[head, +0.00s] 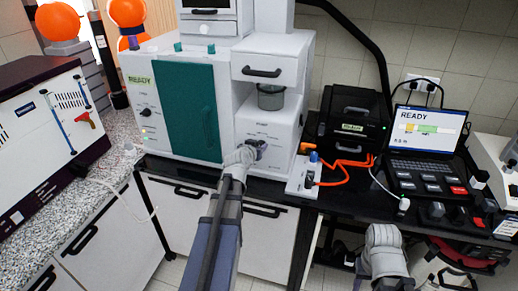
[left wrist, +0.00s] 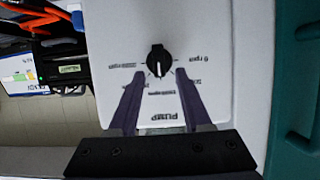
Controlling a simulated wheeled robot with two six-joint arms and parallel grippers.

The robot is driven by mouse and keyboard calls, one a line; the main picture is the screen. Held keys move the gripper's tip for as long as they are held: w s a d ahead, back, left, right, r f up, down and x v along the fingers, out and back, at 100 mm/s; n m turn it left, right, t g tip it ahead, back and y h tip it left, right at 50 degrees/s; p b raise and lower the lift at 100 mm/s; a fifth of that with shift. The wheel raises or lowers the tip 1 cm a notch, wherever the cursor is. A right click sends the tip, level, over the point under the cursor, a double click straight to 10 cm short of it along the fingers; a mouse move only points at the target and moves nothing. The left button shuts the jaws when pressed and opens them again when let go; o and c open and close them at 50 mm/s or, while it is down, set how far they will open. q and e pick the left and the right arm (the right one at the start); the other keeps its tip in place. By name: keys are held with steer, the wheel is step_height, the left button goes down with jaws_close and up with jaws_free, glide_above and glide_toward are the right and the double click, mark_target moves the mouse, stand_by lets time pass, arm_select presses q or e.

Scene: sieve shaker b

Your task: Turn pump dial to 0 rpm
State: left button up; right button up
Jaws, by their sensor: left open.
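The pump dial (left wrist: 158,62) is a black round knob with a white pointer line on a white panel, marked PUMP; the lettering is upside down in the left wrist view. The pointer line points down in that view, toward the PUMP lettering. Small rpm labels surround the knob; most are too small to read surely. My left gripper (left wrist: 160,75) is open, its two dark fingers on either side of the knob's lower part, apart from it as far as I can tell. In the head view my left gripper (head: 254,149) covers most of the dial.
The white machine (head: 175,62) has a green door (head: 188,108) left of the dial and a glass jar (head: 271,97) above it. A small white box with orange tubing (head: 335,178) and a laptop (head: 430,135) stand to the right on the black bench.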

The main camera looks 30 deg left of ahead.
arm_select(q)
steer(key=shift+x, duration=0.85)
steer(key=shift+s, duration=0.1)
steer(key=shift+c, duration=0.3)
steer(key=shift+r, duration=0.1)
jaws_close()
